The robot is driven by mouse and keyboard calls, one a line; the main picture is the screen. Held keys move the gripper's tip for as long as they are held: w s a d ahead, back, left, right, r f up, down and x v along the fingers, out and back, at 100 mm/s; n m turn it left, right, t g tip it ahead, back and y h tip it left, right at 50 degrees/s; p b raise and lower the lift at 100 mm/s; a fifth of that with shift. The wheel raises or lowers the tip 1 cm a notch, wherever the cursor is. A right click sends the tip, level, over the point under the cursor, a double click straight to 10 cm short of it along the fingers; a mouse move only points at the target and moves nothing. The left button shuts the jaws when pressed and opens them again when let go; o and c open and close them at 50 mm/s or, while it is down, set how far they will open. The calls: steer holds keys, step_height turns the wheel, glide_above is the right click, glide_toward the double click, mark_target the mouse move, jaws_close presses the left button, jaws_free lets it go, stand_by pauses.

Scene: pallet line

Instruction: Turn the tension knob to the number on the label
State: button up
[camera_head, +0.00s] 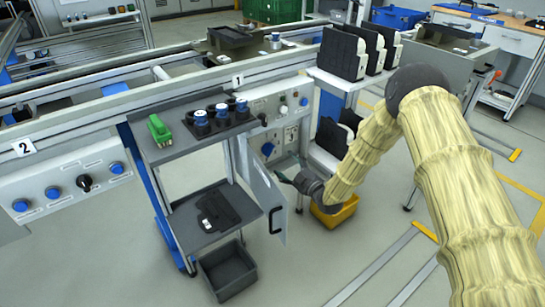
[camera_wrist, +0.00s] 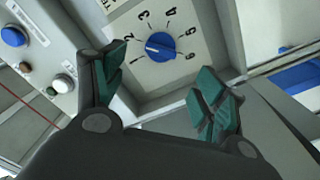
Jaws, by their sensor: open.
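I cannot read a label with a target number.
A grey cart (camera_head: 188,152) with a green block and several blue-topped parts stands left of the panel. An open panel door (camera_head: 268,200) hangs near my gripper. A yellow bin (camera_head: 335,212) is on the floor. Buttons (camera_wrist: 62,84) are left in the wrist view.

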mark_target(271, 152)
steer(key=b+x, duration=0.1)
steer(key=x, duration=0.9)
steer(key=shift+f, duration=0.1)
steer(key=c, duration=1)
